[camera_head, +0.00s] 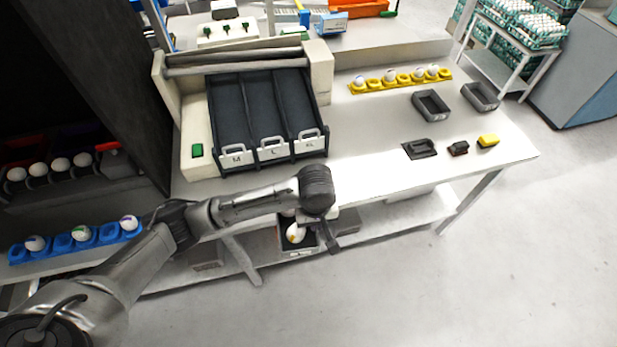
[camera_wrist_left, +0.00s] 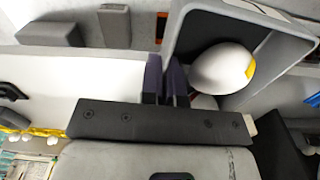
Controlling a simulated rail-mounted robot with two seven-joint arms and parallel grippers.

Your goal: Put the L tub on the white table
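A dark open tub (camera_head: 284,246) with a white egg (camera_head: 294,233) in it is at the front edge of the white table (camera_head: 365,165), below the tabletop. Its front label is too small to read. In the left wrist view the tub (camera_wrist_left: 284,22) shows a white egg (camera_wrist_left: 222,68) with a yellow mark and part of another egg. My left gripper (camera_wrist_left: 165,82) has its fingers close together at the tub's near wall and seems shut on it. Whether the tub touches the lower shelf cannot be told. My right gripper is not in view.
A sorter with lanes marked M, L and XL (camera_head: 270,115) stands on the table's left. A yellow egg rack (camera_head: 402,80) is behind. The front middle tabletop is clear.

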